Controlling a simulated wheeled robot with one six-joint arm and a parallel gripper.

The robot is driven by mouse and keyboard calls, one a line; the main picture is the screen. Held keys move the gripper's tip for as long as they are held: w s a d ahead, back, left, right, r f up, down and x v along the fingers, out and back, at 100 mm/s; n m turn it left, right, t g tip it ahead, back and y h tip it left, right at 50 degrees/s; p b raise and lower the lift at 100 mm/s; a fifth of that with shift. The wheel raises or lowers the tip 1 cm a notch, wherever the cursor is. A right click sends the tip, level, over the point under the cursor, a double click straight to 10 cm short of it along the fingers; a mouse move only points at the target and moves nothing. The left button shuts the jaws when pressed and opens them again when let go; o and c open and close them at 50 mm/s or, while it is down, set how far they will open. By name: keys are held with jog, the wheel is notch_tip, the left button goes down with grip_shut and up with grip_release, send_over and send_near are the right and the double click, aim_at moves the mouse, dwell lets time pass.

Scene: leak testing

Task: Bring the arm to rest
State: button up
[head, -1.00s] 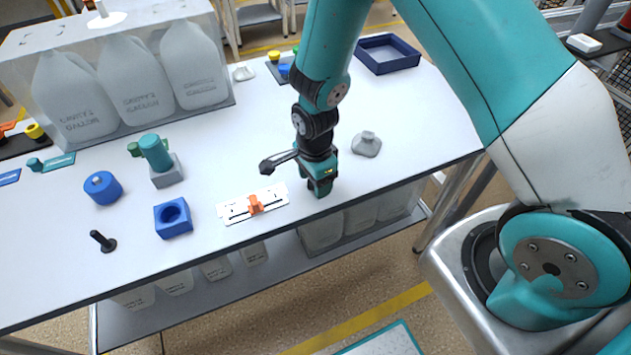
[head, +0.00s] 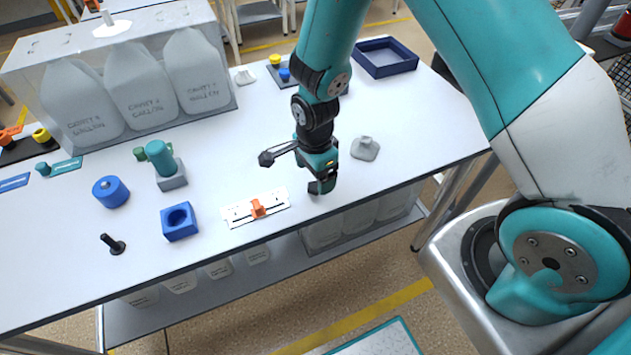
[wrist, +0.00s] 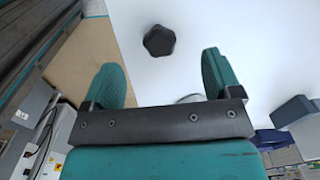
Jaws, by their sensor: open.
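My teal and black gripper (head: 322,186) is over the front part of the white table (head: 225,150), right of the white plate with the orange clip (head: 258,208). In the wrist view my gripper (wrist: 163,80) has its two teal fingers wide apart, with nothing between them. My arm reaches down from the top of the head view. How far the fingertips are above the tabletop is hard to tell.
A grey piece (head: 365,148) stands right of my gripper. A blue block with a hole (head: 179,221), a blue cylinder (head: 110,191) and a black peg (head: 113,244) are at left. A clear case (head: 225,85) of jugs and a dark blue tray (head: 386,57) stand behind. A dark knob (wrist: 158,41) shows in the wrist view.

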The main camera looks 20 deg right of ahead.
jog(key=shift+r+p, duration=0.4)
jog(key=shift+r, duration=0.45)
jog(key=shift+r, duration=0.15)
jog(key=s+a+r+n+y+b, duration=0.1)
jog(key=s+a+r+n+y, duration=0.1)
jog(key=s+r+n, duration=0.7)
jog(key=s+a+r+n+y+b, duration=0.1)
jog(key=s+a+r+n+y, duration=0.1)
jog(key=s+r+n, duration=0.7)
notch_tip(320, 180, up, 8)
jog(key=n, duration=0.5)
jog(key=shift+s+a+n, duration=0.2)
jog(key=shift+s+n, duration=0.1)
